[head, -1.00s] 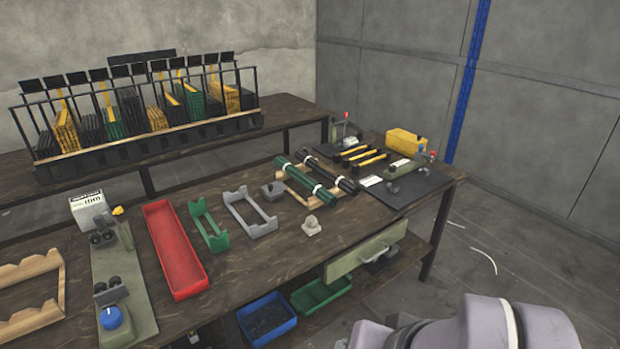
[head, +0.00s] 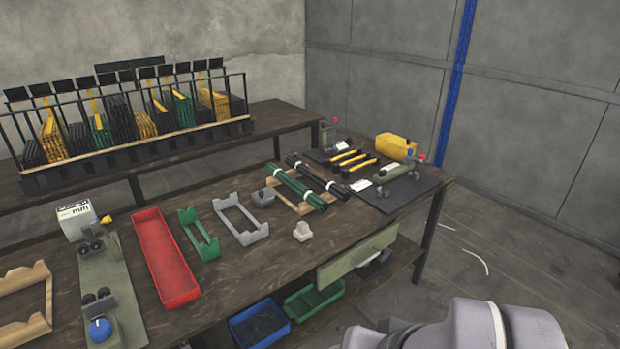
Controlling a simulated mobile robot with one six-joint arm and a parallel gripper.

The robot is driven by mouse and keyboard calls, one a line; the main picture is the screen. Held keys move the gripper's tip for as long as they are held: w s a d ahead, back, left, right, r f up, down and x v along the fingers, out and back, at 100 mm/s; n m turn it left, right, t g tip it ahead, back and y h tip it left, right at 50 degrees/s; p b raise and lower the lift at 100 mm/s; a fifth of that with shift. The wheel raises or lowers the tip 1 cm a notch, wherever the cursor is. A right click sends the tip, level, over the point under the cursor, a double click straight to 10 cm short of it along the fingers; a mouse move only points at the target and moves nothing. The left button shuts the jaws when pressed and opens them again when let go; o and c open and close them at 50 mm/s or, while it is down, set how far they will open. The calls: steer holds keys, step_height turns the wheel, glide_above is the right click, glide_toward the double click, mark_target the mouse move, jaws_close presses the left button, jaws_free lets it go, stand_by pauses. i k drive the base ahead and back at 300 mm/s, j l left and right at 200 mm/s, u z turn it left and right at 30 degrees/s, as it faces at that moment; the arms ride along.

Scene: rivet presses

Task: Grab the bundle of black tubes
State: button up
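The bundle of black tubes (head: 316,176) lies on a light wooden cradle (head: 284,200) on the workbench, held together by pale bands. A bundle of dark green tubes (head: 296,186) lies beside it on the left, on the same cradle. The two bundles run roughly parallel and nearly touch. My gripper is not in view. Only grey rounded links of my arm (head: 470,325) show at the bottom right, well apart from the tubes.
A black mat with yellow-and-black tools (head: 350,158) and small presses (head: 400,172) lies right of the tubes. Left are a grey holder (head: 240,218), a green holder (head: 198,234) and a red tray (head: 165,257).

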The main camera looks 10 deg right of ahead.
mark_target(316, 176)
steer(key=i+l+u, duration=0.25)
steer(key=i, duration=0.25)
steer(key=i+l+u, duration=0.25)
steer(key=i+l, duration=0.2)
steer(key=i+l+u, duration=0.25)
steer(key=i+l, duration=0.15)
steer(key=l, duration=0.2)
steer(key=i+l+u, duration=0.25)
steer(key=l, duration=0.35)
steer(key=i, duration=0.1)
